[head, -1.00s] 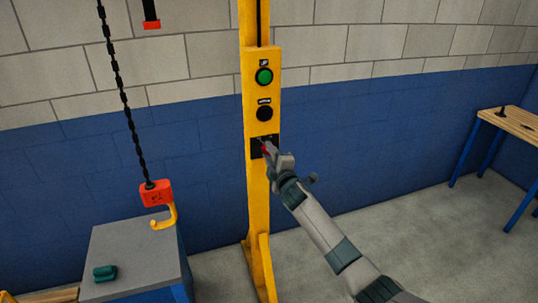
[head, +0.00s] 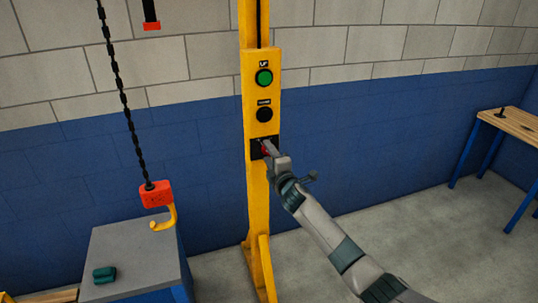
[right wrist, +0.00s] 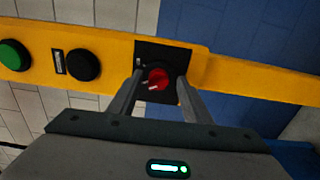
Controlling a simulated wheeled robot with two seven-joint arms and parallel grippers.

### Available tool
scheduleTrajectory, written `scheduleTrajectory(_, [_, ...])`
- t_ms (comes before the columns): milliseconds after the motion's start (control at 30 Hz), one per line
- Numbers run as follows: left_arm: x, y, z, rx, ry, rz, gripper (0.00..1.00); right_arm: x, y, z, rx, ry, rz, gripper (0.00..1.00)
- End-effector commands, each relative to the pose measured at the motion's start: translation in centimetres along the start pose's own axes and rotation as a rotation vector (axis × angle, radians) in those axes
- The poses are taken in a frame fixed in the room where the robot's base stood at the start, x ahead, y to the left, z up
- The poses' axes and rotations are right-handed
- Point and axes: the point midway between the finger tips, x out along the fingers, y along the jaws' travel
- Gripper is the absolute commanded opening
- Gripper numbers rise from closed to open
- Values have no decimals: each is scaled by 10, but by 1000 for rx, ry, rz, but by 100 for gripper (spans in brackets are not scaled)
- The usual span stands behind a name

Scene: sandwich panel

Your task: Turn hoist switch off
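The hoist switch is a red rotary knob (right wrist: 158,79) on a black plate (right wrist: 176,54), fixed low on the yellow control post (head: 262,93). My right gripper (right wrist: 156,88) has its two fingers on either side of the knob, with a gap showing between finger and knob. In the head view my right gripper (head: 268,150) is at the black plate and hides most of the knob. I cannot tell from the wrist view whether the fingers touch the knob. My left gripper is not in view.
Above the switch are a green button (head: 264,77) marked UP and a black button (head: 264,114). A red hoist block with a yellow hook (head: 157,194) hangs left over a grey-topped cabinet (head: 135,250). A wooden-topped bench (head: 515,123) stands at the right.

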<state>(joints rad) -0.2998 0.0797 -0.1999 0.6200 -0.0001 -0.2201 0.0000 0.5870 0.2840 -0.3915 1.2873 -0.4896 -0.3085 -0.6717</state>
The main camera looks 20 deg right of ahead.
Motion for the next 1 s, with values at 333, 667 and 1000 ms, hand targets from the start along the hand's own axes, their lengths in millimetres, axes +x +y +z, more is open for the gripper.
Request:
scheduleTrajectory(333, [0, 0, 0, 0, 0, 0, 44, -1, 1, 0, 2, 0, 2, 44])
scheduleTrajectory(667, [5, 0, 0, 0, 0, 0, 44, -25, 0, 1, 0, 0, 3, 44])
scheduleTrajectory(1000, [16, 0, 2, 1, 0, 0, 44, -76, -1, 0, 1, 1, 2, 44])
